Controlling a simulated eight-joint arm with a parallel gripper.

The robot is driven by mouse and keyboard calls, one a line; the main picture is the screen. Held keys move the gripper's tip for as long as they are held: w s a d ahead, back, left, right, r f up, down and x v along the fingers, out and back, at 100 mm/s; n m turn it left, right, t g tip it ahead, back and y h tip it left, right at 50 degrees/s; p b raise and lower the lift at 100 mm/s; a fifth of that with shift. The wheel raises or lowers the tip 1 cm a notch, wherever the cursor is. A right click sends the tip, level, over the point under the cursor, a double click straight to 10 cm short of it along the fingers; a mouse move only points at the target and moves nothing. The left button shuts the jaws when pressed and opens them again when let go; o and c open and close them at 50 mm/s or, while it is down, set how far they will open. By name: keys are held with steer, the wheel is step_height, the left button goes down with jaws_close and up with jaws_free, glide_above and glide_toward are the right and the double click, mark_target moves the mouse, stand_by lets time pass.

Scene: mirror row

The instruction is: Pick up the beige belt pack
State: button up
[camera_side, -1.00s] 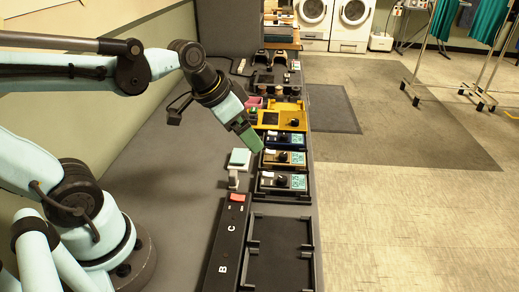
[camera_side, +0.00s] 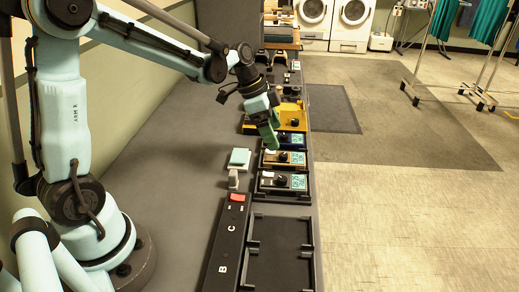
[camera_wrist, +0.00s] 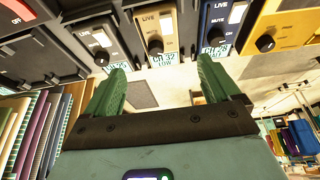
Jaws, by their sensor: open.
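The beige belt pack (camera_side: 270,159) sits in the row of packs, between a blue pack and a black one, with a dark knob and a pale display. In the wrist view the beige belt pack (camera_wrist: 161,24) shows at the top centre, with a display reading CH 32 LOW. My gripper (camera_side: 272,146) has green fingers and is just above the beige and blue packs; the side view does not show the exact gap. In the wrist view my gripper (camera_wrist: 161,70) is open and empty, its fingertips spread to either side of the beige pack's display.
The blue pack (camera_wrist: 217,22) and black pack (camera_wrist: 100,40) flank the beige one closely. A yellow unit (camera_side: 262,127) stands beyond. A black strip with a red block (camera_side: 238,197) and an empty black tray (camera_side: 280,250) lie nearer the camera. A pale teal-topped block (camera_side: 239,158) stands left.

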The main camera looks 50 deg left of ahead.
mark_target(282, 152)
steer(key=shift+x, duration=4.05)
steer(key=shift+a, duration=0.15)
steer(key=shift+c, duration=0.3)
steer(key=c, duration=1.2)
